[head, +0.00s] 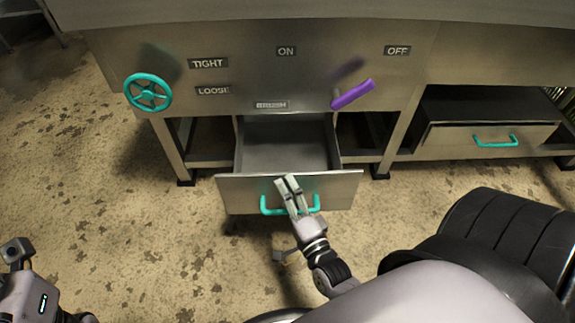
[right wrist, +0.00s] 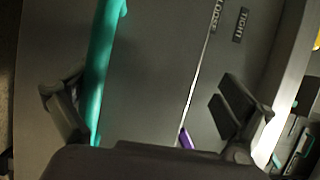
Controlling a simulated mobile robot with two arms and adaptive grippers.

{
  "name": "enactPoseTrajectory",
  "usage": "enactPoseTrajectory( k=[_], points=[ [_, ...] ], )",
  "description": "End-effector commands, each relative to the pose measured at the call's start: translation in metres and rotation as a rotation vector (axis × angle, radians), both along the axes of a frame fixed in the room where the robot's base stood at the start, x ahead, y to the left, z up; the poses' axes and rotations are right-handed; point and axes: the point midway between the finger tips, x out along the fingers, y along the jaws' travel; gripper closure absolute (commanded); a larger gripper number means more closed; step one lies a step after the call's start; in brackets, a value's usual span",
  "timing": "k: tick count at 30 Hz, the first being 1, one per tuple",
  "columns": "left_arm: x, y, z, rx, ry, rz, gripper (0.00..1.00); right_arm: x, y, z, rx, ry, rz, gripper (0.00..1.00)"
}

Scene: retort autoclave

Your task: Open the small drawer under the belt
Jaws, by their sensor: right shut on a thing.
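A metal drawer (head: 240,191) stands pulled out below the middle of the machine front. Its inside (head: 285,152) looks empty. A teal bar handle (head: 266,205) is on its front. In the right wrist view the teal handle (right wrist: 104,65) runs close beside the left-hand finger. The exact contact is hard to see there. Part of my left arm shows at the lower left, but its fingers are not visible.
Another drawer (head: 446,138) with a teal handle (head: 495,141) sits under the machine at right. A teal handwheel (head: 148,92) and a purple lever (head: 352,95) stick out above the open drawer. Table legs flank it. The floor in front at left is clear.

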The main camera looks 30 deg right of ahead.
Motion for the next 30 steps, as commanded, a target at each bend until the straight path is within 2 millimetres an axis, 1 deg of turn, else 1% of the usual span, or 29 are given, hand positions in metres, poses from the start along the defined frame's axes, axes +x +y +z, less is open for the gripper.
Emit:
enactPoseTrajectory(
  k=[1,8,21,30],
  points=[
    [0.000,0.000,0.003,0.000,0.000,0.000,0.60,0.002,-0.003,0.011,-0.012,-0.022,-0.006,0.25],
    [-0.001,0.000,0.003,-0.001,-0.002,0.000,0.60,0.000,-0.002,0.010,-0.007,-0.021,-0.005,0.27],
    [-0.002,0.001,0.002,-0.005,0.006,-0.001,0.60,-0.031,0.003,0.003,-0.006,-0.018,-0.004,0.39],
    [-0.002,0.001,-0.001,-0.006,0.023,-0.001,0.60,-0.052,0.008,-0.001,-0.002,-0.016,-0.001,0.45]
  ],
)
